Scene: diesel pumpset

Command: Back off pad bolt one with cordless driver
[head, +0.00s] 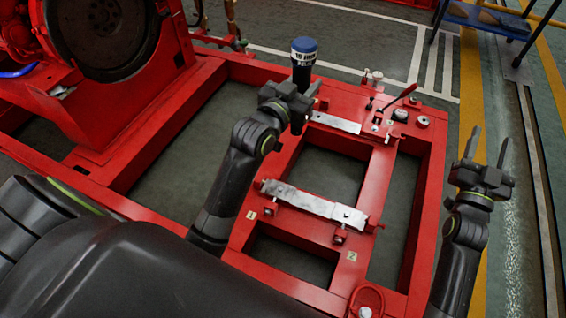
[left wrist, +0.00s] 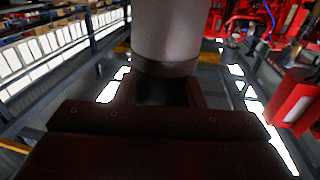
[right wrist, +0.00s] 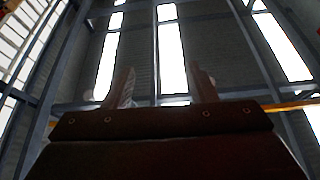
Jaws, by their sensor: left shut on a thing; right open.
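The cordless driver (head: 303,68) is a dark upright body with a blue top and a white lettered label. In the left wrist view the held grey cylinder (left wrist: 166,35) fills the top middle. A worn silver pad strip (head: 300,198) lies across the frame, with small red bolt blocks at its ends. A yellow tag 1 (head: 252,215) and a tag 2 (head: 352,256) sit near it. My right gripper (head: 475,150) is open and empty, right of the frame.
A second silver strip (head: 335,123) lies farther back. A red-handled lever (head: 402,96) and small fittings stand at the frame's back right corner. The red engine (head: 100,35) stands at upper left. A blue bench (head: 485,18) is at upper right. The frame has open bays.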

